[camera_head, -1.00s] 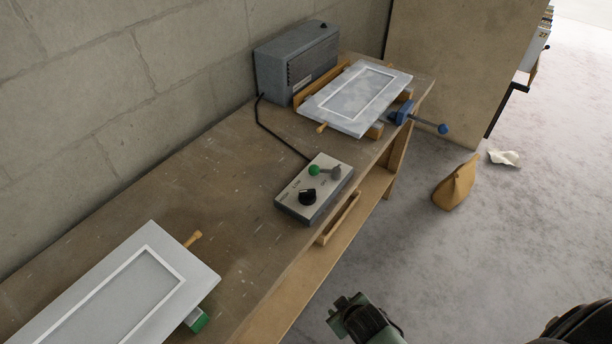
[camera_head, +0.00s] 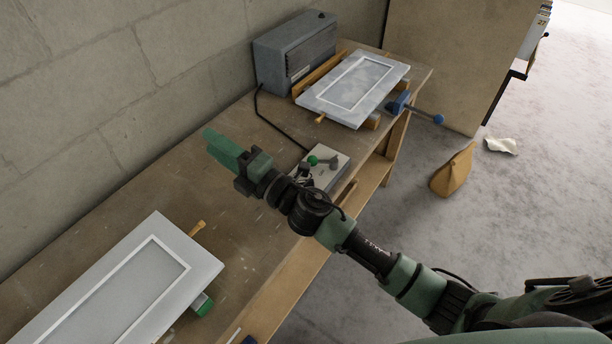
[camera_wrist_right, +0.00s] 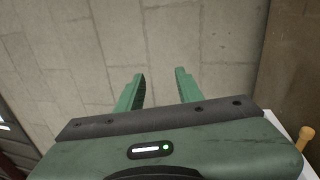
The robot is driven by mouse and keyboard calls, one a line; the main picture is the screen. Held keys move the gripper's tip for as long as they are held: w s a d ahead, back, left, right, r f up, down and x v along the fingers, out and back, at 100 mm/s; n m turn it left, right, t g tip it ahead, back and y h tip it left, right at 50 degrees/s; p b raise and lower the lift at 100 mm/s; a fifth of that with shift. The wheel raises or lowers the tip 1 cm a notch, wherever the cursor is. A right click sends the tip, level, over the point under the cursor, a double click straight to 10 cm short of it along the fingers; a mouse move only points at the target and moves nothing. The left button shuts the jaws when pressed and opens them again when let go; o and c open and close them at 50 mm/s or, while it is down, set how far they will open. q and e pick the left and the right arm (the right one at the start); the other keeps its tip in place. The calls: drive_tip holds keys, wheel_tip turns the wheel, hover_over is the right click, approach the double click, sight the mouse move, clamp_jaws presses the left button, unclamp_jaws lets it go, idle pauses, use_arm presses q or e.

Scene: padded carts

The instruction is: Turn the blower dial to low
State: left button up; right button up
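The blower control box (camera_head: 334,173) sits on the workbench and is partly hidden behind my right arm. Its green-knobbed lever (camera_head: 313,160) shows, but the black dial is mostly or wholly covered by my wrist. The grey blower (camera_head: 296,52) stands at the back of the bench against the wall, with a black cable running to the box. My right gripper (camera_head: 222,147) is above the bench, left of the box, pointing toward the wall. In the right wrist view its two green fingers (camera_wrist_right: 158,90) are apart with nothing between them. My left gripper is not in view.
A white framed panel (camera_head: 352,84) lies on wooden supports near the blower, beside a blue clamp (camera_head: 399,104). Another panel (camera_head: 62,326) lies at the front left. A tan bag (camera_head: 454,172) stands on the floor.

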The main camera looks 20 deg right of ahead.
drive_tip(key=s+a+r+n+g+y, duration=0.15)
drive_tip(key=a+n+g+y, duration=0.35)
drive_tip(key=n, duration=0.5)
drive_tip(key=n+g+h+p, duration=0.1)
drive_tip(key=n+g+h, duration=1)
drive_tip(key=n+h, duration=0.6)
hover_over(306, 181)
drive_tip(key=shift+m+h, duration=0.4)
drive_tip(key=shift+m, duration=0.1)
wheel_tip(306, 181, down, 13)
drive_tip(key=shift+r, duration=0.15)
drive_tip(key=shift+s+d+f, duration=0.1)
drive_tip(key=shift+f, duration=0.25)
wheel_tip(306, 181, down, 7)
drive_tip(key=shift+r+p, duration=0.1)
drive_tip(key=shift+p, duration=1)
clamp_jaws()
